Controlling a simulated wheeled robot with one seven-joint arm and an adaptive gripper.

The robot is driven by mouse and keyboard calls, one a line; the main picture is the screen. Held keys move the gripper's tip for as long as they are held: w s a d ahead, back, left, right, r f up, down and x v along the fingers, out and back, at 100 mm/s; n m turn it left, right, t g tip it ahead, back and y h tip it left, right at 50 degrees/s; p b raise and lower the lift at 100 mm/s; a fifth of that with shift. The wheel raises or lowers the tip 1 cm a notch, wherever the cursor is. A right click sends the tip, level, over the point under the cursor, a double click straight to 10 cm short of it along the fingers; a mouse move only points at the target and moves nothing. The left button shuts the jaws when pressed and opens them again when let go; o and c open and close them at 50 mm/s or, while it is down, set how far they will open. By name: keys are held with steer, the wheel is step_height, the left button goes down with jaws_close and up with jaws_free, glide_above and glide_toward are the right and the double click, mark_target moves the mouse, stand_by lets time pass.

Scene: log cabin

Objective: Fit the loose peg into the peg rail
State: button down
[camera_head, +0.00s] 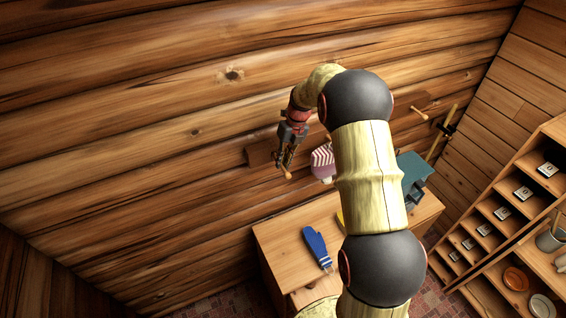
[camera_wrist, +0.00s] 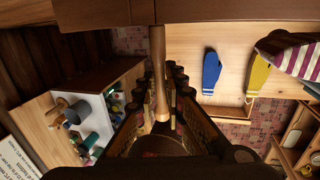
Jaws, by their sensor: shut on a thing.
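The peg rail (camera_head: 260,152) is a dark brown board on the log wall, partly hidden behind my arm. It crosses the top of the wrist view (camera_wrist: 230,10). My gripper (camera_head: 287,158) is at the rail's left part. In the wrist view its fingers (camera_wrist: 160,85) are shut on the loose peg (camera_wrist: 157,50), a light wooden pin with a wider end between the fingers. The peg's far end meets the rail's edge in the picture; I cannot tell whether it sits in a hole. In the head view the peg's light tip (camera_head: 287,175) shows below the gripper.
A striped hat (camera_head: 322,158) hangs just right of my gripper. A teal cloth (camera_head: 413,172) hangs further right. A blue mitten (camera_head: 317,247) lies on the wooden bench (camera_head: 280,238) below; a yellow mitten (camera_wrist: 258,75) is beside it. A cubby shelf (camera_head: 500,218) stands at right.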

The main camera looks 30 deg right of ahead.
steer(key=shift+w, duration=0.95)
steer(key=c, duration=1.8)
jaws_free()
steer(key=v, duration=1.2)
steer(key=shift+w, duration=0.1)
steer(key=shift+c, duration=0.6)
